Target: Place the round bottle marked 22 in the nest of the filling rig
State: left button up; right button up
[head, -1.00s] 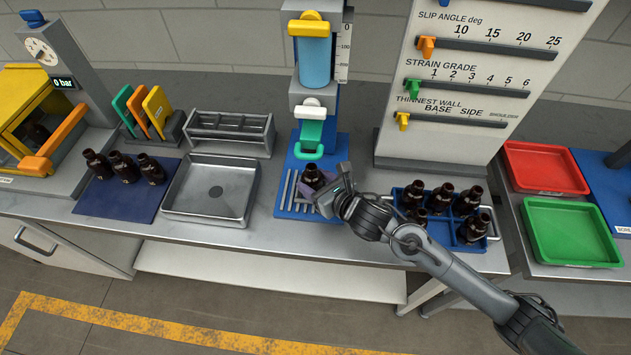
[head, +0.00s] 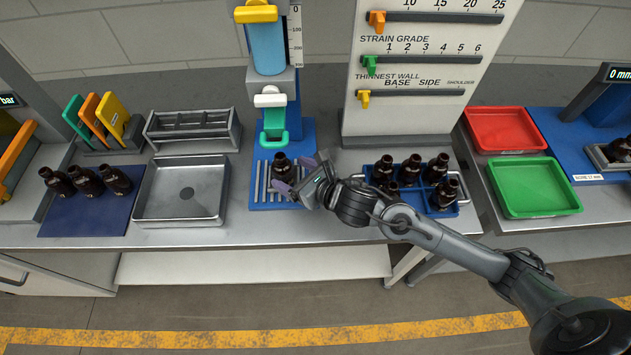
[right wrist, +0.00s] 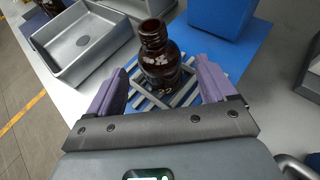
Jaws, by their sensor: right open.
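The round amber bottle marked 22 (right wrist: 160,62) stands upright on the slatted nest (right wrist: 185,92) of the filling rig in the right wrist view. In the head view the bottle (head: 282,166) stands on the rig's blue base (head: 308,135), below the green-and-white nozzle part (head: 273,122). My right gripper (head: 294,183) is open, with its purple fingers on either side of the bottle. In the right wrist view the fingers (right wrist: 160,92) show gaps beside the bottle. My left gripper is not in view.
A blue crate (head: 462,203) with several amber bottles stands right of the rig. An empty grey tray (head: 182,190) and a blue mat (head: 90,215) with three bottles lie left. Red (head: 503,130) and green (head: 535,187) trays are far right.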

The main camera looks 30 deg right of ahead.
jog(key=v, duration=0.9)
